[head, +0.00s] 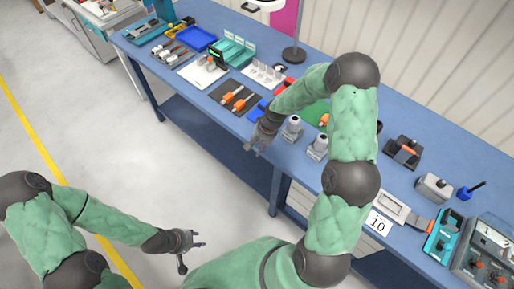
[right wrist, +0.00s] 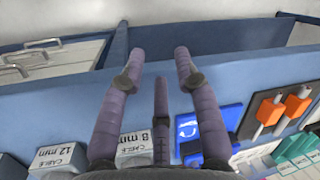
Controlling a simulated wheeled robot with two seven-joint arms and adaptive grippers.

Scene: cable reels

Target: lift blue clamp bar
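My right gripper (head: 254,145) hangs over the bench's front edge. Its fingers are spread and empty, as the right wrist view (right wrist: 157,58) also shows. A bright blue piece (head: 256,110) lies on the bench just beyond that gripper, partly hidden by my right arm. I cannot tell for sure whether this is the clamp bar. My left gripper (head: 190,246) is open and empty above the floor, away from the bench.
Grey units labelled CABLE (right wrist: 58,160) stand near the right gripper. Orange-handled tools (head: 238,96) lie on a dark mat beside the blue piece. A blue tray (head: 198,39) is farther back. A blue block with a dark handle (head: 464,194) stands at the right. The floor is clear.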

